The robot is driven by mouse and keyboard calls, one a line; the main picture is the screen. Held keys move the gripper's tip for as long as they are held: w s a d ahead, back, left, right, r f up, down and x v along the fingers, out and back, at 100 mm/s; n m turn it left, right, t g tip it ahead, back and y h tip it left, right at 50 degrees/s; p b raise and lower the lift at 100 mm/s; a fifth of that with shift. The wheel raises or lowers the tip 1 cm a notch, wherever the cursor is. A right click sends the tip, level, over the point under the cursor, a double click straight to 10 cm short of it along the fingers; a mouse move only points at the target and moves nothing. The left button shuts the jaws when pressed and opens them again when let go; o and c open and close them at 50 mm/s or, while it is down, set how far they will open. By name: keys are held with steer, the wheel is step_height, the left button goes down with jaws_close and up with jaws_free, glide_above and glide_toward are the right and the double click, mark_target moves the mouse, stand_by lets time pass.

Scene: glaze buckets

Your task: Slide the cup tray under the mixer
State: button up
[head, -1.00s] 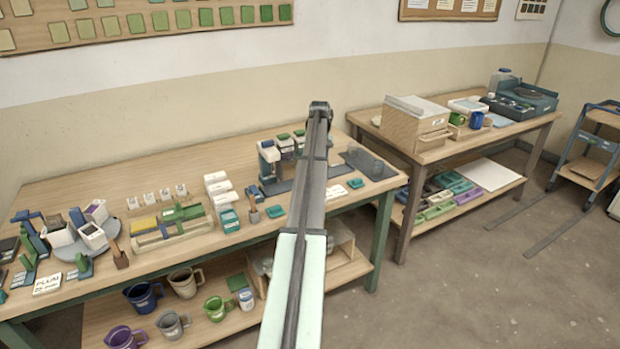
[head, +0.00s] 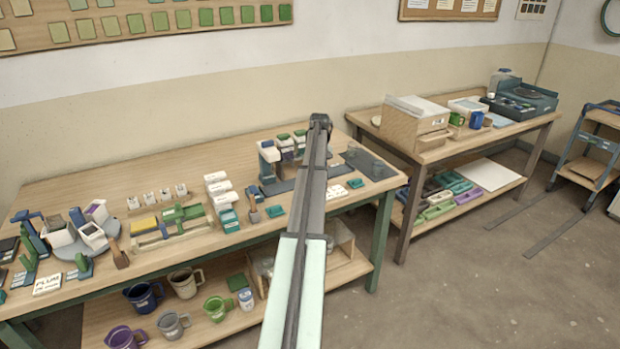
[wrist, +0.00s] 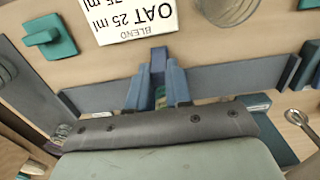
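My gripper (wrist: 157,80) points down in the wrist view. Its blue fingers stand on either side of a narrow blue upright piece (wrist: 158,62), perhaps a handle; I cannot tell whether they press on it. A long slate strip (wrist: 235,78) runs behind the fingers. The head view hides the fingertips.
White boxes (head: 217,187) and a wooden rack (head: 180,230) stand left of the mixer. The bench's front edge is close.

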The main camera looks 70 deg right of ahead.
jaws_close()
steer(key=shift+w+a, duration=3.9)
steer(key=shift+w+a, duration=1.7)
steer(key=o, duration=0.5)
jaws_free()
